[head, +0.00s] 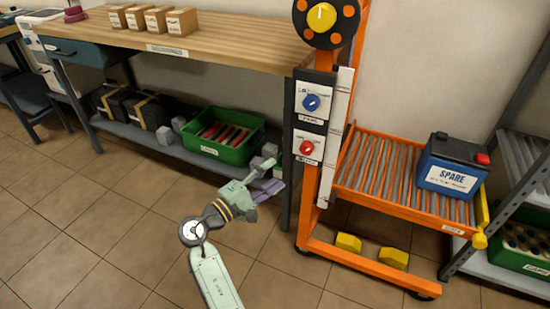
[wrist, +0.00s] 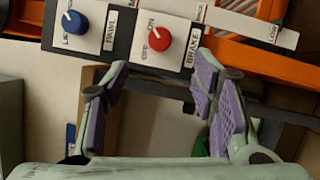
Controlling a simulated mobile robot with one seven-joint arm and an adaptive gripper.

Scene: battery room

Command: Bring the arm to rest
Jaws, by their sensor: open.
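My arm (head: 216,277) reaches up from the bottom of the head view, bent at the elbow. My gripper (head: 270,177) is in front of the bench's lower shelf, left of the orange stand. In the wrist view my gripper (wrist: 160,105) shows its purple-padded fingers spread apart with nothing between them. Beyond the fingertips are the red BRAKE knob (wrist: 160,39) and the blue PAWL knob (wrist: 74,22). The same red knob (head: 306,147) and blue knob (head: 311,102) show on the stand's panel in the head view. The fingers appear apart from both knobs.
The orange roller stand (head: 310,195) carries a blue SPARE battery (head: 451,168) on its rollers. A wooden workbench (head: 230,46) with a green crate (head: 248,149) on its shelf stands at left. A grey rack (head: 505,262) is at right. Tiled floor is clear at lower left.

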